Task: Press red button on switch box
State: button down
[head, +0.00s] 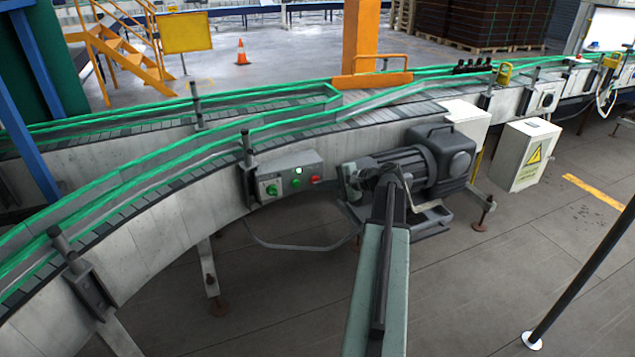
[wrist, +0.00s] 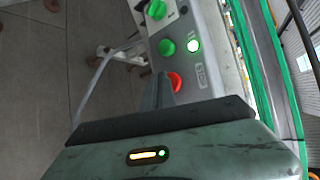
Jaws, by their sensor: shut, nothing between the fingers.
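The grey switch box (head: 290,172) is fixed to the side of the curved conveyor. In the head view my gripper (head: 394,178) appears right of the box, in front of the motor. In the wrist view my shut, empty gripper (wrist: 162,84) points along the box, its tip just left of the red button (wrist: 175,82) and covering its edge. I cannot tell whether they touch.
A dark motor (head: 430,160) is mounted on the conveyor right of the switch box. A white box with a yellow warning sign (head: 526,155) stands farther right. A cable (head: 300,246) hangs below the switch box. The grey floor in front is mostly clear.

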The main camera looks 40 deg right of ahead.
jog(key=shift+w+d+r, duration=0.15)
jog(key=shift+w+d, duration=0.05)
jog(key=shift+w, duration=0.25)
dwell(0.6)
jog(key=shift+s, duration=0.1)
jog(key=shift+s+a+f, duration=0.2)
jog(key=shift+s+f, duration=0.1)
jog(key=shift+s, duration=0.45)
jog(key=shift+s, duration=0.1)
jog(key=s, duration=0.1)
jog(key=s+a, duration=0.1)
jog(key=s, duration=0.1)
jog(key=s+a, duration=0.1)
jog(key=shift+s, duration=0.25)
jog(key=shift+w, duration=0.15)
dwell(0.4)
